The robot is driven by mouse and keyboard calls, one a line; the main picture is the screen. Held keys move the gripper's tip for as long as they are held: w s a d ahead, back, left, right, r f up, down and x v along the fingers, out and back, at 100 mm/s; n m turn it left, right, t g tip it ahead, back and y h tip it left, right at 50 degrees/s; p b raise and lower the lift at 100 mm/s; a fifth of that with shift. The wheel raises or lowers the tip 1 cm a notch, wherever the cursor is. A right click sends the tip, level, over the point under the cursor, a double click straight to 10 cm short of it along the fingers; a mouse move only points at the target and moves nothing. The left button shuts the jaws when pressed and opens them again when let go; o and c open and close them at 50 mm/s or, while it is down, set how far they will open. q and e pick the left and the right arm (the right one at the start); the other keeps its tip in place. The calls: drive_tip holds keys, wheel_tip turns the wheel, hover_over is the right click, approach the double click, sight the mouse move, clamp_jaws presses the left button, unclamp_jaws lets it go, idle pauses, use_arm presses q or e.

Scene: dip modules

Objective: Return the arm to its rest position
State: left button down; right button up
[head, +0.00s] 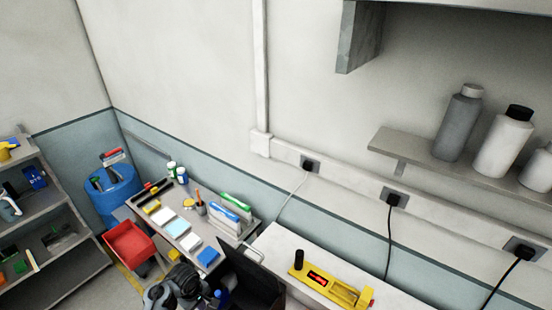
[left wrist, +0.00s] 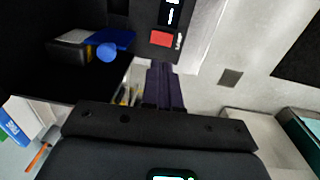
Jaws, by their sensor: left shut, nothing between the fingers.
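My left arm shows at the bottom edge of the head view, dark and partly cut off, in front of the worktable. In the left wrist view my left gripper (left wrist: 160,70) has its dark fingers together, with nothing held between them. Beyond the fingertips in that view are a dark panel with a red label (left wrist: 161,39) and a dark area holding a blue round-ended item (left wrist: 106,52). My right arm and gripper are in neither view.
An open black case (head: 252,278) stands on the worktable near my left arm. A yellow tool (head: 330,285) lies on the white bench to its right. Boxes, folders and a pencil cup (head: 201,208) crowd the table. A red bin (head: 129,243) and blue barrel (head: 112,195) stand left.

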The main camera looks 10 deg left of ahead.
use_arm(q)
drive_tip(key=s+d+f+m+g+y, duration=0.1)
drive_tip(key=s+f, duration=0.4)
drive_tip(key=s, duration=0.5)
drive_tip(key=s+d+f+g, duration=0.1)
drive_tip(key=s+f, duration=0.4)
drive_tip(key=s, duration=0.6)
drive_tip(key=s+d+r+m+t, duration=0.1)
drive_tip(key=s+d+r+m, duration=0.45)
drive_tip(key=r, duration=0.25)
drive_tip(key=d+r+m+t, duration=0.2)
drive_tip(key=r+m, duration=0.2)
drive_tip(key=r, duration=0.4)
drive_tip(key=w+d+r+m+t, duration=0.1)
drive_tip(key=r+m, duration=0.3)
drive_tip(key=r, duration=0.4)
drive_tip(key=shift+w+d+t+h, duration=0.15)
drive_tip(key=shift+d+t+h, duration=0.3)
drive_tip(key=shift+d, duration=0.4)
drive_tip(key=shift+r, duration=0.1)
